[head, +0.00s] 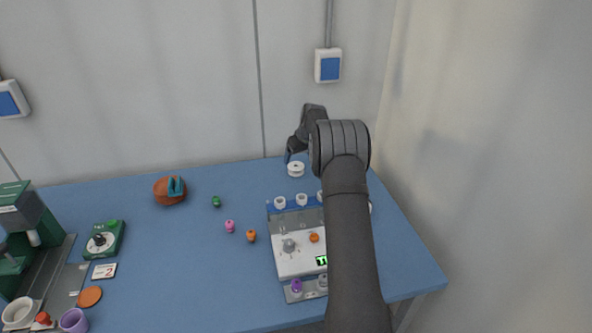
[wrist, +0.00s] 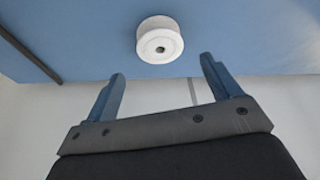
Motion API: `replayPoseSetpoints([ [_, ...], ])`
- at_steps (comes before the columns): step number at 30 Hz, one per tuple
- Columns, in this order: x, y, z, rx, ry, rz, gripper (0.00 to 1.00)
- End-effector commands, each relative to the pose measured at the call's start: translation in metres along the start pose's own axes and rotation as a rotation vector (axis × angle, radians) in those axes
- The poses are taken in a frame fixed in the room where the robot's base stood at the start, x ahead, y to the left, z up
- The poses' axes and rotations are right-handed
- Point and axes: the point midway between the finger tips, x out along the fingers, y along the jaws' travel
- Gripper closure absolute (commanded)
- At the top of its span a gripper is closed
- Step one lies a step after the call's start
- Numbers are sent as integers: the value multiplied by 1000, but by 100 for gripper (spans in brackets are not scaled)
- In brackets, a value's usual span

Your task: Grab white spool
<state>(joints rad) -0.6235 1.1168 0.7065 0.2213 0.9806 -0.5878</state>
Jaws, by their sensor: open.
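The white spool (head: 295,169) stands on the blue table near its back edge, in front of the wall. In the wrist view the white spool (wrist: 159,42) shows its round end with a dark centre hole. My gripper (wrist: 162,70) is open and empty, with its two blue fingers apart. The spool lies beyond the fingertips, roughly midway between them, and does not appear to touch either. In the head view my gripper (head: 289,157) is just above and behind the spool, partly hidden by my own arm.
A white device (head: 295,262) with knobs and several small cups stands in front of the spool, partly hidden by my arm. A brown pot (head: 169,191) and small coloured pieces lie to the left. A green machine (head: 27,222) stands far left. The table's back left is mostly clear.

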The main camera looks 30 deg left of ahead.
Motion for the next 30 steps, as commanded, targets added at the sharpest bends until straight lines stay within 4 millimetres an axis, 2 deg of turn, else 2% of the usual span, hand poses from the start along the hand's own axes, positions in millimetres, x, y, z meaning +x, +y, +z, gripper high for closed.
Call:
replayPoseSetpoints([
  [5,11,-1,2,0,-1,0,17],
  [13,49,-2,7,-1,-1,0,17],
  [21,53,-2,6,-1,1,2,17],
  [23,53,-2,7,0,0,2,27],
  [28,53,-2,7,0,0,1,61],
  [29,53,-2,7,0,0,1,66],
  [30,53,-2,7,0,0,2,66],
])
